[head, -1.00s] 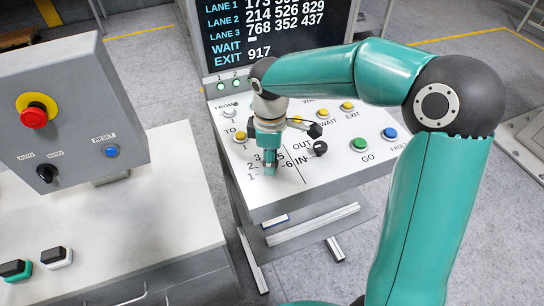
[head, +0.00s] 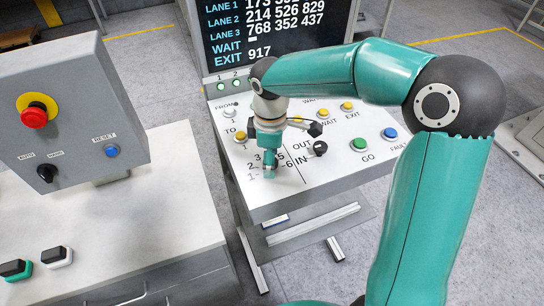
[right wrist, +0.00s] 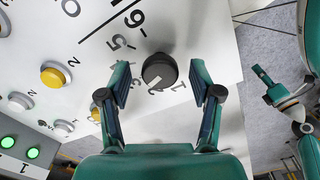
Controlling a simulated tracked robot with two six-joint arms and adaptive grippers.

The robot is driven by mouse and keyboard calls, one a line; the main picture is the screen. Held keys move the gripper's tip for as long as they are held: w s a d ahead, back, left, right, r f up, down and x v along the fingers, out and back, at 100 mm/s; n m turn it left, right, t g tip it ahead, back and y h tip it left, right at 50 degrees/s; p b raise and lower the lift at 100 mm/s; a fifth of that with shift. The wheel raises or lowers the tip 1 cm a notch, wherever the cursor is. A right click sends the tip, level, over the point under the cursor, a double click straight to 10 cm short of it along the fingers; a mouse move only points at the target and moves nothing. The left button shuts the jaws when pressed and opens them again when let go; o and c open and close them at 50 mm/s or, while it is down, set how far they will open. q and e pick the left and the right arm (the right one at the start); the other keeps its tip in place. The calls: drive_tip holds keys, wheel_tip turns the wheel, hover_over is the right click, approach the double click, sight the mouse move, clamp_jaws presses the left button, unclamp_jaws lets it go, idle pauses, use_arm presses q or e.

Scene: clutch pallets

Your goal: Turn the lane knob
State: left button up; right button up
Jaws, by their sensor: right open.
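The lane knob (right wrist: 159,68) is a round black knob on the white slanted panel, with printed numbers around it, in the right wrist view. My right gripper (right wrist: 162,92) is open, with one finger on each side of the knob and visible gaps between. In the head view my right gripper (head: 269,173) points down over the panel's number dial and hides the knob. A teal arm end, likely my left gripper (right wrist: 264,76), shows at the right of the right wrist view; its jaws are too unclear to read.
The panel (head: 295,190) also has a black IN/OUT knob (head: 320,148) close to the right gripper, a green GO button (head: 359,145), a blue FAULT button (head: 389,133) and yellow buttons. A screen (head: 275,35) stands behind. A grey control box (head: 75,110) stands at left.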

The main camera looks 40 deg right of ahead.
wheel_tip(320, 180, up, 12)
idle(0.6)
drive_tip(key=shift+s+f, duration=0.1)
idle(0.4)
